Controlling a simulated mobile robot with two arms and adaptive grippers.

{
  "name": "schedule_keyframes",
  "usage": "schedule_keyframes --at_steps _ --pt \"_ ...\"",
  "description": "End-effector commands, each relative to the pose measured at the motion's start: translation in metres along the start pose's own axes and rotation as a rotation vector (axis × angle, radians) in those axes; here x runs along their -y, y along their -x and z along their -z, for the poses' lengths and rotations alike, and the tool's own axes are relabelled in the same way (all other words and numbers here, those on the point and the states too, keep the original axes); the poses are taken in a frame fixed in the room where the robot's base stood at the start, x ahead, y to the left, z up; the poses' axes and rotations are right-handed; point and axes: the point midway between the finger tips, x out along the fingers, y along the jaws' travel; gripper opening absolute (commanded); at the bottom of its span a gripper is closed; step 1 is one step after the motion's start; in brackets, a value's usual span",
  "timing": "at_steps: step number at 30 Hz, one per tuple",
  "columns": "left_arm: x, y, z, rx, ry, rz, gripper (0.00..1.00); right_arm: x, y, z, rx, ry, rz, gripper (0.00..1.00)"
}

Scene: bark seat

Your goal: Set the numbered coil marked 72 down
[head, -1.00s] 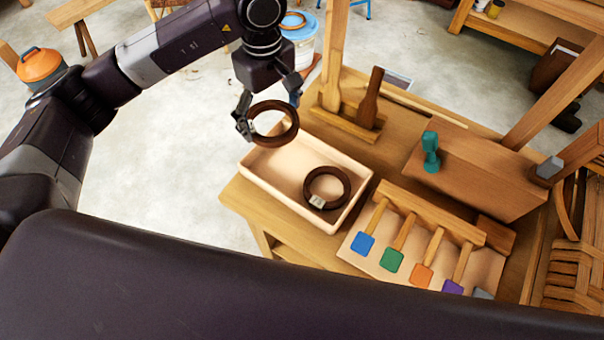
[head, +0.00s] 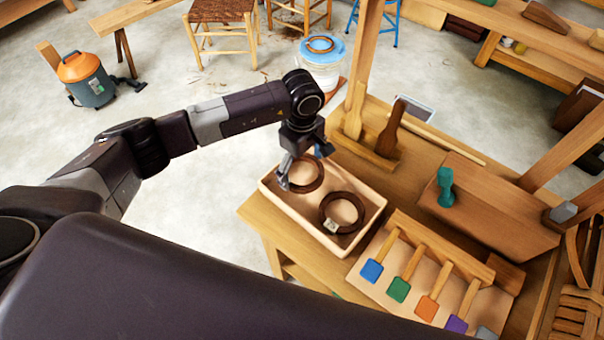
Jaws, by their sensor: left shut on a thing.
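My left gripper (head: 300,178) is shut on a dark brown coil (head: 321,177) inside the left part of a shallow wooden tray (head: 364,222). No number can be read on this coil, and I cannot tell whether it touches the tray floor. A second brown coil (head: 358,204) lies in the tray to the right, with a pale tag at its lower left; its number is too small to read. My right gripper is not in view.
The tray stands on a wooden bench. To its right is a rack with blue (head: 371,271), green (head: 399,289) and orange (head: 427,308) tags. A wooden post (head: 364,70) and a dark-handled tool (head: 391,130) stand behind. A teal tool (head: 445,187) stands farther right.

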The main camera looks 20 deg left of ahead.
Motion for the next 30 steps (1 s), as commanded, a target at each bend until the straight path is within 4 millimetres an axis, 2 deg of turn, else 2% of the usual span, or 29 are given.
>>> schedule_keyframes --at_steps 6,9,20,21,24,30 --pt "0.001 -0.032 -0.001 0.002 0.0 0.004 0.53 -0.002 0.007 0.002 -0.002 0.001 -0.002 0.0" --pt "0.001 -0.04 -0.001 0.0 0.0 0.003 0.53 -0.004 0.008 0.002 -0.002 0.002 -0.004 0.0" --pt "0.001 -0.045 0.0 -0.001 -0.001 0.001 0.53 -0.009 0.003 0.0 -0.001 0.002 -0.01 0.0" --pt "0.001 -0.044 0.0 0.0 -0.001 0.001 0.89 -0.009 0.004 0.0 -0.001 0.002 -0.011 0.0" --pt "0.001 -0.044 0.0 0.0 0.0 0.002 1.0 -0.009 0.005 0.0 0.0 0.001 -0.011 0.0" --pt "0.001 -0.043 0.0 0.0 0.0 0.002 1.0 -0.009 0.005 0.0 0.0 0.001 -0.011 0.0"
